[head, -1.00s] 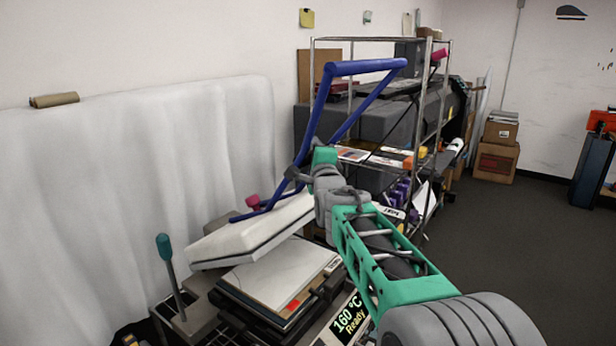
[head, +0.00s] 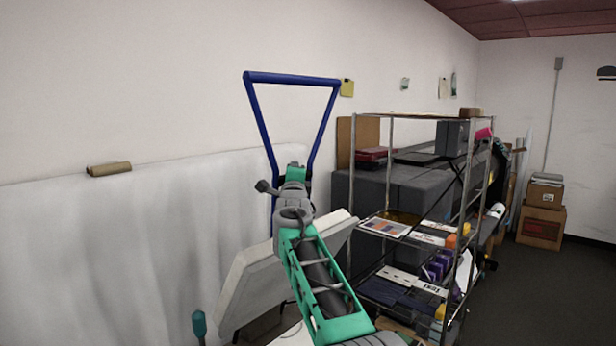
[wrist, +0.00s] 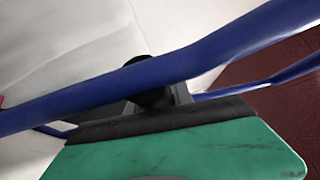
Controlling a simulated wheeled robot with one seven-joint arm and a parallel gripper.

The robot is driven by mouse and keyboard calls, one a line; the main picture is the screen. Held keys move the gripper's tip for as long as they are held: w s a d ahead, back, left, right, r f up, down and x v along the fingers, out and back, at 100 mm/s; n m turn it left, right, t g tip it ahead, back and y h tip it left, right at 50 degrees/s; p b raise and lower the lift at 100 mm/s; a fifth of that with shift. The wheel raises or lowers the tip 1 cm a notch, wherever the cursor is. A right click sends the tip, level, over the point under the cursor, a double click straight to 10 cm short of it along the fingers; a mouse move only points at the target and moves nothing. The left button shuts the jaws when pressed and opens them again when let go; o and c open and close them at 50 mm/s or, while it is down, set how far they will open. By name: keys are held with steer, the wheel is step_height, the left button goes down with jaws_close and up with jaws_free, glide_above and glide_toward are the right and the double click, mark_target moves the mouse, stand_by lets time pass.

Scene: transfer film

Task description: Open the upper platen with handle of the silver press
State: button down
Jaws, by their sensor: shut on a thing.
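The press's upper platen (head: 262,285) is a white slab, tilted up steeply in the head view, partly hidden behind my arm. Its blue tube handle (head: 292,78) rises above it as a frame with a wide top bar. My gripper (head: 292,178) is at the lower part of the handle. In the wrist view the blue handle bar (wrist: 200,55) crosses right in front of my gripper (wrist: 155,100), which is shut on it. The fingertips are largely hidden by the bar. The lower part of the press is mostly below the head view.
A wire shelf (head: 465,215) with boxes, papers and a large grey case stands to the right. A white-draped panel (head: 130,240) with a brown roll (head: 108,169) on top is behind at the left. A teal-tipped lever (head: 199,323) stands at lower left. Dark floor is clear at far right.

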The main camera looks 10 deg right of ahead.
steer(key=shift+w+a+f, duration=0.15)
steer(key=shift+w+f, duration=0.05)
steer(key=shift+f, duration=0.25)
steer(key=shift+w+a+f, duration=0.1)
steer(key=shift+w+f, duration=0.1)
steer(key=shift+f, duration=0.35)
steer(key=c, duration=1.1)
jaws_free()
steer(key=shift+w+a, duration=0.15)
steer(key=shift+a, duration=0.05)
steer(key=s+b, duration=0.4)
steer(key=s, duration=0.1)
steer(key=s+b, duration=0.1)
steer(key=s, duration=0.2)
steer(key=shift+a+f+b, duration=0.25)
steer(key=shift+a+b, duration=0.15)
